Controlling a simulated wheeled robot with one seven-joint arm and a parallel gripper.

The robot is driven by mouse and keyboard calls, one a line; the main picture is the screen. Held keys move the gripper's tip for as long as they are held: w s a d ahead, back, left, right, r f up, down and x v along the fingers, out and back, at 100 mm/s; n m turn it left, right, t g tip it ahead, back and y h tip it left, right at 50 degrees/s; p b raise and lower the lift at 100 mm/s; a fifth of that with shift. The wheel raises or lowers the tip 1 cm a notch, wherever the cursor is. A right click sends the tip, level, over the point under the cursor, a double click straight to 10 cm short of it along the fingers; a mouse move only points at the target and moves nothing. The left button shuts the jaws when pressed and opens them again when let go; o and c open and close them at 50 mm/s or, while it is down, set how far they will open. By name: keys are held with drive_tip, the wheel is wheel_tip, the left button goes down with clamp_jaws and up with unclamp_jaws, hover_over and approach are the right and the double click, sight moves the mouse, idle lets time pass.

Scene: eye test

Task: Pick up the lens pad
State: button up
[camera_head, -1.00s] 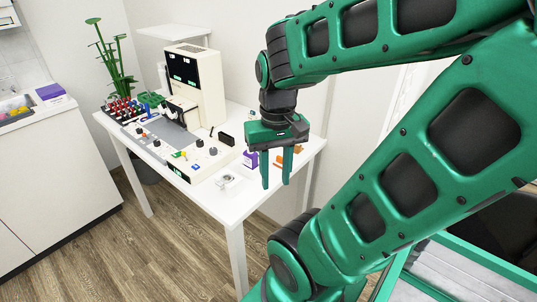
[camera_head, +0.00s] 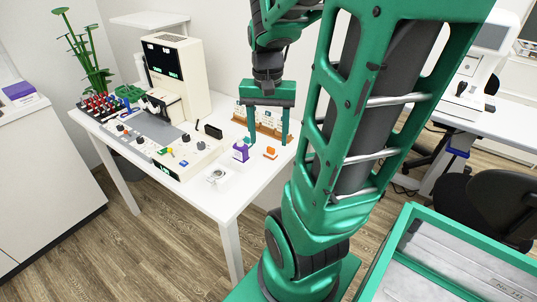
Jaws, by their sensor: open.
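I cannot tell for sure which thing is the lens pad. Small candidates on the white table (camera_head: 228,205) are a purple block with a pale part (camera_head: 241,153), a small orange piece (camera_head: 270,153) and a small white and metal item (camera_head: 215,175) nearer the front edge.
A cream machine (camera_head: 178,75) with a dark screen stands at the back. A control panel (camera_head: 172,150) with knobs and a black case (camera_head: 213,131) lie left of my gripper. A white rack with a brown base (camera_head: 262,122) stands behind the fingers. A black chair (camera_head: 490,205) is at right.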

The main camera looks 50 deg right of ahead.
drive_tip(key=w+d+f+m, duration=0.3)
drive_tip(key=w+d+m, duration=0.25)
drive_tip(key=d, duration=0.35)
hover_over(271, 148)
drive_tip(key=f, duration=0.5)
drive_tip(key=shift+s+d+f, duration=0.15)
drive_tip(key=shift+s+f, duration=0.05)
drive_tip(key=shift+w+f, duration=0.15)
drive_tip(key=shift+f, duration=1.3)
drive_tip(key=shift+w+f, duration=0.15)
drive_tip(key=shift+f, duration=1.25)
drive_tip(key=c, duration=1.1)
